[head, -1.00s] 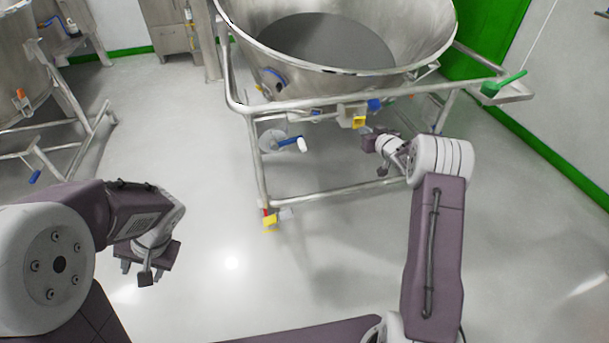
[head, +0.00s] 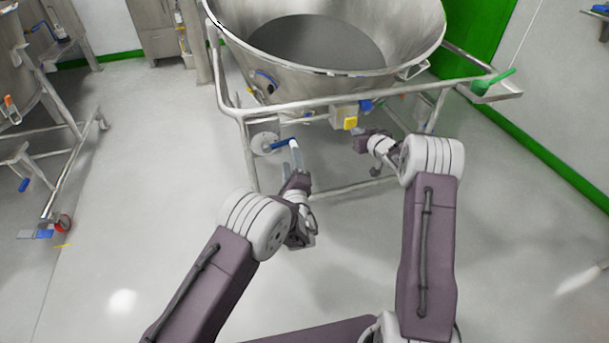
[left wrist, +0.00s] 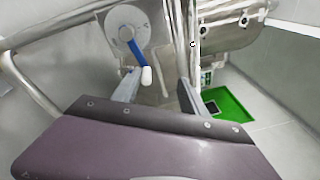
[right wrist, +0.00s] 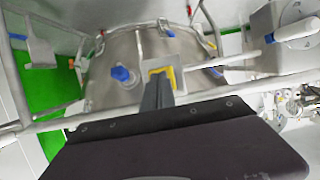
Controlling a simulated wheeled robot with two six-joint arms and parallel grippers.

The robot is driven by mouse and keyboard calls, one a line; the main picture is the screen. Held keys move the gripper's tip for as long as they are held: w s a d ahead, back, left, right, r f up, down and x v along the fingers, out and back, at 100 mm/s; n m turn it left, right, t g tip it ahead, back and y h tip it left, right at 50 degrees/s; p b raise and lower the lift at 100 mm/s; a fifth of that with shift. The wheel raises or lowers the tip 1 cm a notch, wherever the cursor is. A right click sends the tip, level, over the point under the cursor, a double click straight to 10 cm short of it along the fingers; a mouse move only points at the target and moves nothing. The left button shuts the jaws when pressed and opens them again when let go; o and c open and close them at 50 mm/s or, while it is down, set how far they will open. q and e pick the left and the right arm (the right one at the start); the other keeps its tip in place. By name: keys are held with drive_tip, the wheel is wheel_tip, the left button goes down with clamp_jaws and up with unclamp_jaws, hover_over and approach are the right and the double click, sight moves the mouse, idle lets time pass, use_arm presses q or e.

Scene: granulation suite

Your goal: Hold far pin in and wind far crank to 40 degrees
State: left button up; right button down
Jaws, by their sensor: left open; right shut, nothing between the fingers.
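The crank is a pale disc (head: 265,143) with a blue arm and a white handle (head: 294,147), low on the near side of the steel bowl's frame. In the left wrist view its white handle (left wrist: 147,76) appears between the spread fingers of my left gripper (left wrist: 158,92). My left gripper (head: 292,168) is open just below the handle in the head view; contact is not visible. A yellow piece (head: 350,122), likely the pin, sits right of the crank. My right gripper (head: 362,138) is shut and empty beside it; its fingertips overlap the yellow piece (right wrist: 163,74) in the right wrist view, so touching is unclear.
The large steel bowl (head: 428,45) stands in a tubular frame (head: 300,104) above both grippers. A blue knob (head: 365,104) is just above the yellow piece. Open floor lies in front.

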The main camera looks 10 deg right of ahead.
sight(351, 124)
use_arm(q)
drive_tip(key=s+d+f+m+h, duration=0.1)
drive_tip(key=s+d+f+h, duration=0.1)
drive_tip(key=s+d+f, duration=0.15)
drive_tip(key=shift+g+y, duration=0.4)
drive_tip(key=w, duration=0.8)
drive_tip(key=w+a, duration=0.1)
drive_tip(key=w, duration=0.4)
drive_tip(key=shift+w+r, duration=0.1)
drive_tip(key=shift+r, duration=0.05)
drive_tip(key=shift+d, duration=0.1)
use_arm(e)
drive_tip(key=shift+w, duration=0.15)
idle(0.8)
drive_tip(key=shift+w+a, duration=0.2)
drive_tip(key=shift+w, duration=1.6)
use_arm(q)
clamp_jaws()
